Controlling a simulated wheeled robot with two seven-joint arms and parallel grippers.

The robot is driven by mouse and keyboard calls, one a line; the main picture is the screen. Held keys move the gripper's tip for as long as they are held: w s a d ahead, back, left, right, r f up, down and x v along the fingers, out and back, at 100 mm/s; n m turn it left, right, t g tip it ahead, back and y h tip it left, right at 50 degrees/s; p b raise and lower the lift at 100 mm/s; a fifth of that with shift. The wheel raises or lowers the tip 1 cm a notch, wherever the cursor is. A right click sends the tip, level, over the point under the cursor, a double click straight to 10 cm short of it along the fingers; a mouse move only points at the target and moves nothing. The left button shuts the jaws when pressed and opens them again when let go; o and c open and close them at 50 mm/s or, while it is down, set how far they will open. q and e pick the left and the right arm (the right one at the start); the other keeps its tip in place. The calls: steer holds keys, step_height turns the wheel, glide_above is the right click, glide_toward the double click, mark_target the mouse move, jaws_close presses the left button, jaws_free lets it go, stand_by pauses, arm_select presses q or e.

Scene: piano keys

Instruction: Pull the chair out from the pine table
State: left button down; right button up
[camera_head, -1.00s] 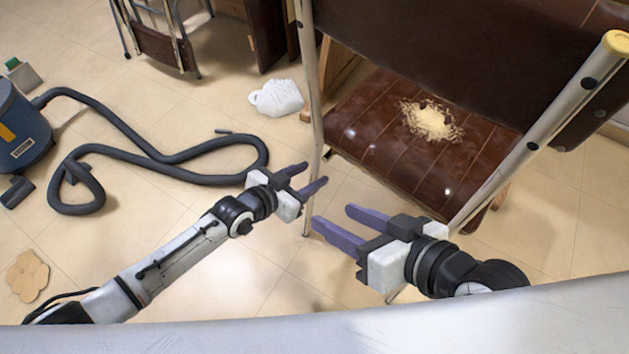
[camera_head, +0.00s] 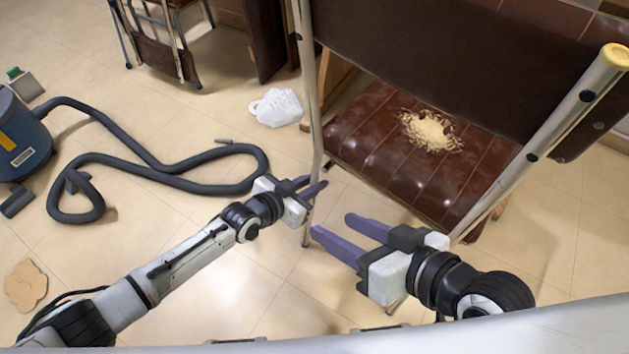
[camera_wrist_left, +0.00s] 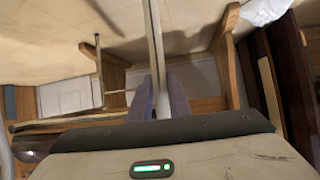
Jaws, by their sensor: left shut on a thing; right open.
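The chair has a brown padded seat (camera_head: 385,150), a dark backrest (camera_head: 440,60) and a pale metal frame. Crumbly yellowish bits (camera_head: 428,130) lie on the seat. My left gripper (camera_head: 312,187) is shut on the chair's left metal tube (camera_head: 308,85), low down below seat height. In the left wrist view the tube (camera_wrist_left: 157,45) runs between my purple fingers (camera_wrist_left: 160,98). My right gripper (camera_head: 334,229) is open and empty, in front of the seat's near edge and apart from the right tube (camera_head: 555,125). Pale wood (camera_head: 338,80) shows behind the chair; I cannot tell if it is the pine table.
A blue vacuum cleaner (camera_head: 22,140) with a dark looping hose (camera_head: 150,165) lies at the left. A white crumpled item (camera_head: 277,107) and a tan flat patch (camera_head: 25,285) are on the tiled floor. A folding chair (camera_head: 165,45) stands at the back left.

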arm_select(q)
steer(key=s+a+p, duration=0.4)
steer(key=s+a, duration=0.5)
steer(key=a, duration=0.6)
steer(key=shift+s, duration=0.15)
stand_by(1.5)
steer(key=c, duration=1.4)
jaws_free()
steer(key=shift+d, duration=0.1)
steer(key=shift+o, duration=0.2)
steer(key=shift+s, duration=0.1)
